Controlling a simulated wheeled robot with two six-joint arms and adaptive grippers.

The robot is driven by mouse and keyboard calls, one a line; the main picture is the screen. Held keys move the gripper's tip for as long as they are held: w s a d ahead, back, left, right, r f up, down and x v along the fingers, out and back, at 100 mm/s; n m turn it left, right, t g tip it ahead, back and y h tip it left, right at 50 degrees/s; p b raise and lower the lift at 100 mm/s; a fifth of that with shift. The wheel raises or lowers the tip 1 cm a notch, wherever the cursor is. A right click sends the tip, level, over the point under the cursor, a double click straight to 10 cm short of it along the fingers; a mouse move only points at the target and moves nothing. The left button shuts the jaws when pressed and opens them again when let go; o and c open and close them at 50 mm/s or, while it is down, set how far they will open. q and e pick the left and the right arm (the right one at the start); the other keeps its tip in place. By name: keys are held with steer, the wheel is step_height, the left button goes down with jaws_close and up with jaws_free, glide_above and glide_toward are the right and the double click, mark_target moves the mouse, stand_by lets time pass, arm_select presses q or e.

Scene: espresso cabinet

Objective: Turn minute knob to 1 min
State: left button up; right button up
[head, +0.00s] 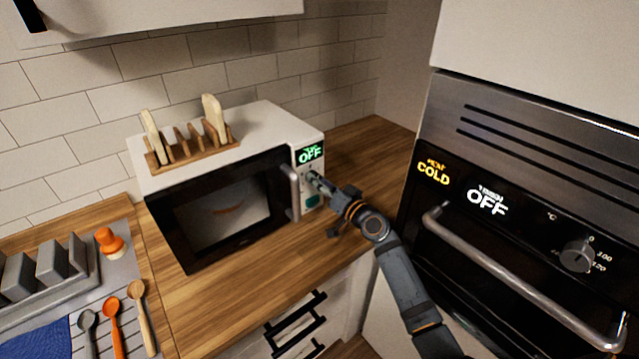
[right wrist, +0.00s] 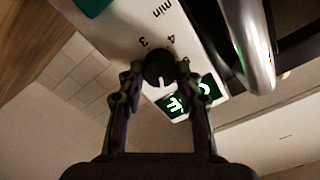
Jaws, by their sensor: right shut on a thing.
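The microwave (head: 214,208) stands on the wooden counter with its door closed. Its green display (head: 310,154) reads OFF. My right gripper (head: 316,180) is at the control panel, right of the door handle, and hides most of the knob in the head view. In the right wrist view the dark round minute knob (right wrist: 159,69) sits between the two fingertips of my right gripper (right wrist: 157,76), which are shut on it. The numbers 3 and 4 and the word "min" show beside the knob. The green display (right wrist: 188,98) is partly hidden by a finger. My left gripper is out of view.
The microwave's door handle (head: 291,192) sticks out close to my right gripper; it also shows in the right wrist view (right wrist: 247,40). A wooden toast rack (head: 192,148) with bread stands on top. An oven (head: 520,210) is at the right. Counter to the microwave's right is clear.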

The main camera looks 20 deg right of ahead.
steer(key=m, duration=0.6)
steer(key=shift+m+p, duration=0.3)
steer(key=shift+p, duration=0.05)
stand_by(0.5)
steer(key=o, duration=1.2)
steer(key=shift+c, duration=0.2)
steer(key=v, duration=1.2)
